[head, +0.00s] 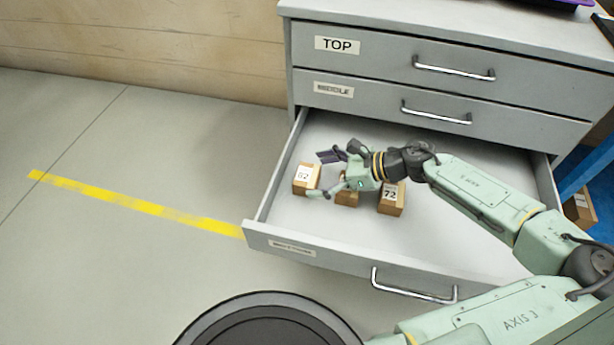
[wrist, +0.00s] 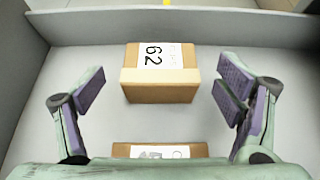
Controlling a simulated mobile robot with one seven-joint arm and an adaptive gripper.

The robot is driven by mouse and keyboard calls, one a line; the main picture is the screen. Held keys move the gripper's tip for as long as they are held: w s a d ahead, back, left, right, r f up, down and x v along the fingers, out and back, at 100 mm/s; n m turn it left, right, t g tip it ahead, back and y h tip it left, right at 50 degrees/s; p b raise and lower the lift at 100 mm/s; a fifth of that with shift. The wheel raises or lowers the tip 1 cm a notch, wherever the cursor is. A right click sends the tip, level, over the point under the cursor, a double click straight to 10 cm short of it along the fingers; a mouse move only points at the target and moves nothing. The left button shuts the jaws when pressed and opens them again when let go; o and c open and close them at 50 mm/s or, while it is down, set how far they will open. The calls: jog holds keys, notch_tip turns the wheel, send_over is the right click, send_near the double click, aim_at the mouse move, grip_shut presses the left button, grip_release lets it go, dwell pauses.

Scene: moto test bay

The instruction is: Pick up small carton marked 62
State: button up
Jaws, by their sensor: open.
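The small carton marked 62 (wrist: 160,88) is brown with a white label on top and sits in the open bottom drawer. It also shows at the left of the row in the head view (head: 305,186), where its label is hard to read. My gripper (head: 324,175) is over the drawer, beside this carton. In the wrist view my gripper (wrist: 160,92) is open, with one finger on each side of the carton and clear gaps to both. I cannot tell how far its fingertips are above the drawer floor.
A middle carton (head: 347,198) is partly hidden under my gripper; a carton at the wrist view's bottom edge (wrist: 160,148) is cut off by my gripper body. A carton marked 72 (head: 391,203) stands to the right. The drawer (head: 330,255) has walls around them and free floor at right.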

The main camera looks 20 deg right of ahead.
aim_at(308, 175)
jog(key=shift+x, duration=1.1)
jog(key=c, duration=1.3)
